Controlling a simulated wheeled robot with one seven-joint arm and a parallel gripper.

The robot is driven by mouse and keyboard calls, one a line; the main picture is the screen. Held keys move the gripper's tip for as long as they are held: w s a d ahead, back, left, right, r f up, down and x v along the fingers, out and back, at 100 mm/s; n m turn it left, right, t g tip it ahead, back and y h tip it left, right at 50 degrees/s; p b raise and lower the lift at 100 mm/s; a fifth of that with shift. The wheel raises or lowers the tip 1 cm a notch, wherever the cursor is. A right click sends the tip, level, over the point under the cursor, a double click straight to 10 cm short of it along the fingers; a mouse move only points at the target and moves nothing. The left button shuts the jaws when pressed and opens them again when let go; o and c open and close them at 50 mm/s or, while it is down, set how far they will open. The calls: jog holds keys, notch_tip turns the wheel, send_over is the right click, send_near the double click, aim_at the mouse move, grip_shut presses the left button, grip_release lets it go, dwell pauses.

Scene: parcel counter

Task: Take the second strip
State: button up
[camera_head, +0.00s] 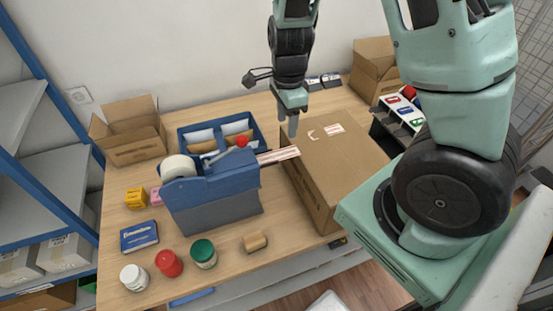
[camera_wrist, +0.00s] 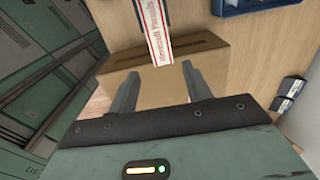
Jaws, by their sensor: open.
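A blue tape dispenser (camera_head: 210,190) stands on the counter, with a white roll (camera_head: 178,168) at its left and a red-knobbed lever on top. A white strip with red print (camera_head: 278,155) sticks out of its right side toward the carton. In the wrist view the strip (camera_wrist: 158,35) comes down from the top, its free end just beyond my fingertips. My gripper (camera_head: 289,125) is open and empty over the back left part of the closed brown carton (camera_head: 340,160). In the wrist view its fingers (camera_wrist: 160,80) stand apart with the carton (camera_wrist: 200,60) below.
A blue divided tray (camera_head: 262,135) sits behind the dispenser. Open cartons stand at the back left (camera_head: 135,148) and back right (camera_head: 375,75). A small label (camera_head: 333,129) lies on the carton top.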

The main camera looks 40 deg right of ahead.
jog(key=b, duration=0.6)
send_over(286, 153)
notch_tip(286, 153, down, 6)
jog(key=shift+f, duration=0.2)
jog(key=shift+f+b, duration=0.9)
jog(key=shift+f, duration=0.7)
jog(key=c, duration=0.5)
